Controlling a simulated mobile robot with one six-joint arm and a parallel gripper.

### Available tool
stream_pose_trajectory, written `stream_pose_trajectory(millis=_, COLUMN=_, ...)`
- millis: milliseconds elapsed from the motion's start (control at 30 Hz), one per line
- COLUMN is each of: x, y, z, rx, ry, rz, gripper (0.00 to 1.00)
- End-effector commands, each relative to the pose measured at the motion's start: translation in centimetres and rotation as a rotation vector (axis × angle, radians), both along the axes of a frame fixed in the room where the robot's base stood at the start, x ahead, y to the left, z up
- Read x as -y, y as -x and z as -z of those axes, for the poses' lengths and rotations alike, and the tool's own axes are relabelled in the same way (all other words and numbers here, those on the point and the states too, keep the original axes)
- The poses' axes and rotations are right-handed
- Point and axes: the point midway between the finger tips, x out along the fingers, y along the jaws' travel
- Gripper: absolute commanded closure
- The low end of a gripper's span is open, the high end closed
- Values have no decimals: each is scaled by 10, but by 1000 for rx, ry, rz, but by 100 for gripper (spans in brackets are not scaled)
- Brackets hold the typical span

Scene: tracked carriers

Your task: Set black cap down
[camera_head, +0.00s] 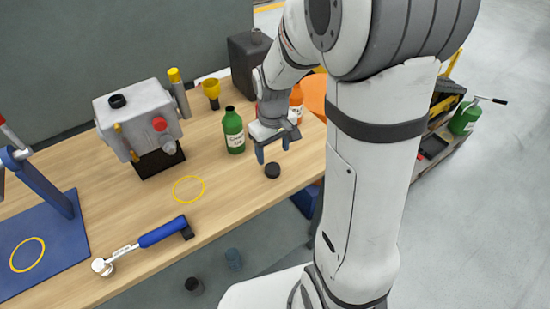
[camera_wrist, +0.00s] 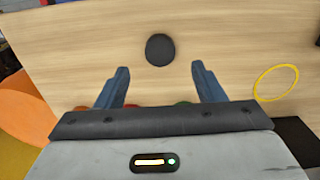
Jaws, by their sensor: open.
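The black cap (camera_head: 272,170) lies on the wooden table near its front edge in the head view. It also shows as a dark disc on the wood in the wrist view (camera_wrist: 160,49). My gripper (camera_head: 274,149) is open and empty above and just behind the cap. In the wrist view its two blue fingers (camera_wrist: 160,80) stand apart, with the cap beyond the tips and between their lines. The cap is clear of both fingers.
A green bottle (camera_head: 233,132) stands left of my gripper and an orange bottle (camera_head: 296,103) behind it. A yellow ring (camera_head: 188,190) marks clear wood to the left. A blue-handled tool (camera_head: 150,240) lies near the front edge. A grey machine (camera_head: 140,122) stands at the back.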

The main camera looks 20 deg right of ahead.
Motion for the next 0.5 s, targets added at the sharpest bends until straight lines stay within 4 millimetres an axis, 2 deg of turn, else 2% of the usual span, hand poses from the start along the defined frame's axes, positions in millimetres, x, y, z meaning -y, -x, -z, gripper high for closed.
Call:
stream_pose_trajectory(millis=33, x=0, y=-2, z=-13, rx=6, ry=0, rz=0, gripper=38)
stream_pose_trajectory(millis=200, x=0, y=-1, z=-41, rx=3, ry=0, rz=-1, gripper=38)
stream_pose_trajectory(millis=367, x=0, y=1, z=-55, rx=3, ry=0, rz=2, gripper=38)
stream_pose_trajectory(millis=500, x=0, y=17, z=-71, rx=32, ry=0, rz=39, gripper=38)
